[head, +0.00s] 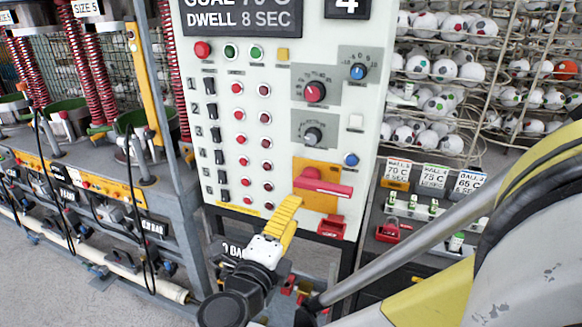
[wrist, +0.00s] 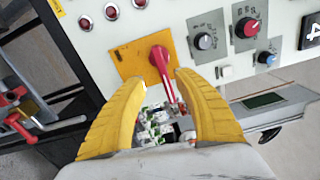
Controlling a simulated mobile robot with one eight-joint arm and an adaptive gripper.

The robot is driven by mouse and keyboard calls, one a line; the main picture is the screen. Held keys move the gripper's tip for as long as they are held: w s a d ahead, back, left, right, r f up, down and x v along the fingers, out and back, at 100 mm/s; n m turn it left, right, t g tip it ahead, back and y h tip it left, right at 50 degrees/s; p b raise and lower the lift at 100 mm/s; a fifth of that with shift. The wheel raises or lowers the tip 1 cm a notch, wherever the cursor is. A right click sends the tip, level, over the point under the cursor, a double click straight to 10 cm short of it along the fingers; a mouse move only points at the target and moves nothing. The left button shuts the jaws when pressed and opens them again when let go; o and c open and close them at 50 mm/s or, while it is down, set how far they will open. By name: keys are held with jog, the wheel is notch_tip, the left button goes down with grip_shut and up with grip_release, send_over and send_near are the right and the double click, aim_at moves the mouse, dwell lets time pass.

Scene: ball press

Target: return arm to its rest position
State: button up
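My gripper (head: 284,212) shows in the head view at lower centre, its yellow fingers pointing up at the control panel (head: 225,120). In the wrist view the two yellow fingers (wrist: 160,82) stand apart with a wide gap and nothing is gripped. A red lever handle (head: 325,185) on an orange-yellow plate (head: 308,168) is just beyond the fingertips, to their right in the head view. In the wrist view the handle (wrist: 161,62) shows between and beyond the fingertips. I cannot tell whether a finger touches it.
The panel carries knobs (head: 315,91), buttons and switches close to my gripper. A small red padlock-like part (head: 331,227) sits below the lever. Wire racks of balls (head: 440,70) stand at right, presses with red springs (head: 98,65) at left. Grey floor (head: 60,285) is open at lower left.

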jog(key=shift+s, duration=0.1)
jog(key=s+d+f+m+g+y, duration=0.1)
jog(key=d+f+m+g, duration=0.25)
jog(key=d+m, duration=0.5)
jog(key=s+d+f+m+g, duration=0.2)
jog(key=d+m+g, duration=0.3)
jog(key=m, duration=0.7)
jog(key=s+d+m+y, duration=0.2)
jog(key=s+m, duration=0.3)
jog(key=m, duration=0.8)
jog(key=s+d+f+m+y, duration=0.1)
jog(key=s+m+y, duration=0.3)
jog(key=m, duration=1)
jog(key=shift+s+d+f+g, duration=0.3)
jog(key=shift+s+d+g, duration=0.2)
jog(key=shift+s, duration=0.5)
